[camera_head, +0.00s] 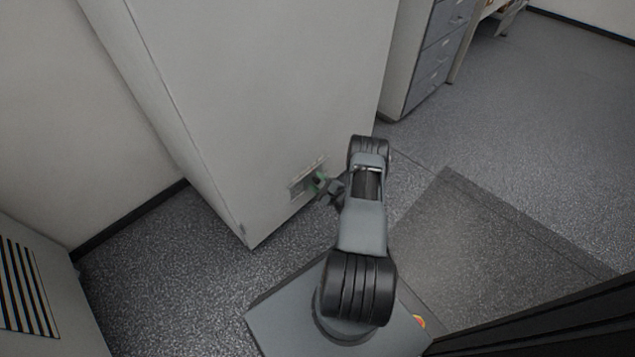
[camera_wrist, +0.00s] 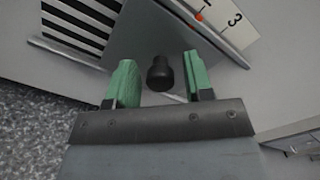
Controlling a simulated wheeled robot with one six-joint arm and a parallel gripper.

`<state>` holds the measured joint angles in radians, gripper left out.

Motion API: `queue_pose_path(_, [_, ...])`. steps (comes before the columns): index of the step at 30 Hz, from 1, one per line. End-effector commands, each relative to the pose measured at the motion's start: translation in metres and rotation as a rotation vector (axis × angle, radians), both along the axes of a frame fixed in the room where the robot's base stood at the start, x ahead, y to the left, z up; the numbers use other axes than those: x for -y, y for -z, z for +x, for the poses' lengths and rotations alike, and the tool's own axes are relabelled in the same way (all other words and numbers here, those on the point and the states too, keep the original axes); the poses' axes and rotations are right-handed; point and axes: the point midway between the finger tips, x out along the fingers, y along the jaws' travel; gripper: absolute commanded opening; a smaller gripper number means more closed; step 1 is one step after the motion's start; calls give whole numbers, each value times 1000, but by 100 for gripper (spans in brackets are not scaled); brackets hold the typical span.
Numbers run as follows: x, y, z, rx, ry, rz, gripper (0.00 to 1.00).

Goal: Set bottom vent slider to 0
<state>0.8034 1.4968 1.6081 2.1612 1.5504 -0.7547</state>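The bottom vent slider has a black knob (camera_wrist: 160,73), seen in the wrist view on a grey plate (camera_wrist: 150,38). A white scale strip (camera_wrist: 240,20) with dark marks, a "3" and a red marker (camera_wrist: 199,16) lies at the upper right. My gripper (camera_wrist: 160,82) is open, with one green finger on each side of the knob and a gap on both sides. I cannot tell whether the fingertips reach the knob's depth. In the head view my gripper (camera_head: 321,181) is close to the vent panel (camera_head: 297,189) low on the cabinet, hiding part of it.
The tall pale cabinet (camera_head: 250,90) stands in front of my arm. Striped vent slots (camera_wrist: 82,22) show beside the plate. Another unit with a striped grille (camera_head: 22,285) stands at the lower left. Grey drawers (camera_head: 437,50) stand at the back. Open floor (camera_head: 540,130) lies to the right.

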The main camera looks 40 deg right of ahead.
Motion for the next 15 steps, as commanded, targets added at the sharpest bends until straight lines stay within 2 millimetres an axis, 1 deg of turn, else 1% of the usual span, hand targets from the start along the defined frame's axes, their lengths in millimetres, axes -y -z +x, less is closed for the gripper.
queue_pose_path(1, [0, 0, 0, 0, 0, 0, 43])
queue_pose_path(12, [0, 0, 0, 0, -1, 0, 7])
queue_pose_path(15, [0, 0, 0, 0, -1, 0, 0])
